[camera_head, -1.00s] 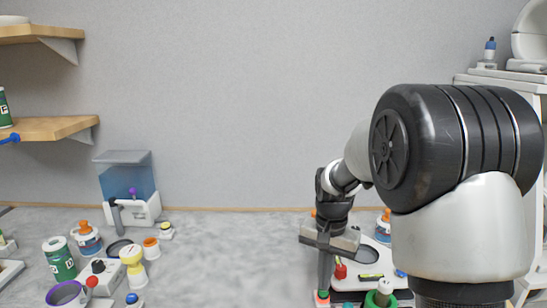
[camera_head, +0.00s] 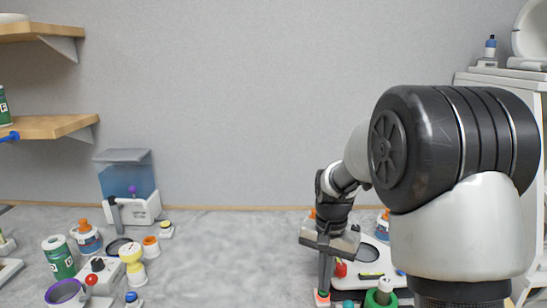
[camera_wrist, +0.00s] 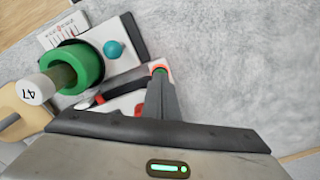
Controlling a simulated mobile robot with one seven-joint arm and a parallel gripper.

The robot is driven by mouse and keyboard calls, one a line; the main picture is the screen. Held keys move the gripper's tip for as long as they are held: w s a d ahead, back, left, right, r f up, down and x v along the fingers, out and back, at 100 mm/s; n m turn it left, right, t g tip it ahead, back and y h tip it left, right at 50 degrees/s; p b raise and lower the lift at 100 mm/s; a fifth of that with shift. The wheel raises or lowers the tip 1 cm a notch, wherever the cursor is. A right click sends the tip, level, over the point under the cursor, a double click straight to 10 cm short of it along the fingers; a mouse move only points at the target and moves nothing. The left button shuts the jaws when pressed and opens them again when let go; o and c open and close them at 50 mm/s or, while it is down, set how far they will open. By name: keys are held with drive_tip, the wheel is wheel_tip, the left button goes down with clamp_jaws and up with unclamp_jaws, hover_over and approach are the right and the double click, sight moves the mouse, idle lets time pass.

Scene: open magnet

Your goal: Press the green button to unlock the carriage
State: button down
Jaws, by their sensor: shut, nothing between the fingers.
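The small green button (camera_wrist: 159,70) has an orange-red rim and sits at the corner of a white device. The button also shows low in the head view (camera_head: 322,294). My gripper (camera_wrist: 160,82) is shut and empty, with its fingers pointing down at the button. The fingertips (camera_head: 323,286) are right at the button and overlap part of it; I cannot tell whether they touch it or how far it is pressed. The carriage cannot be clearly made out.
Beside the button are a thick green ring (camera_wrist: 92,62) around a post with a white end marked 47 (camera_wrist: 34,90), and a teal ball knob (camera_wrist: 113,49). A red piece (camera_head: 341,270) stands close to my gripper. Bottles and devices crowd the left; the middle counter (camera_head: 230,255) is clear.

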drive_tip(key=shift+f, duration=0.3)
drive_tip(key=shift+r, duration=0.15)
wheel_tip(320, 180, up, 7)
drive_tip(key=p, duration=0.5)
drive_tip(key=s+r+n+t+p, duration=0.25)
drive_tip(key=s+r, duration=0.65)
drive_tip(key=r, duration=0.5)
drive_tip(key=s+d+r+n+t+p, duration=0.1)
drive_tip(key=s+r+n+t+p, duration=0.2)
drive_tip(key=s, duration=1)
wheel_tip(320, 180, up, 3)
drive_tip(key=shift+s+d+r+p, duration=0.15)
drive_tip(key=shift+d+p, duration=0.15)
drive_tip(key=shift+p, duration=0.2)
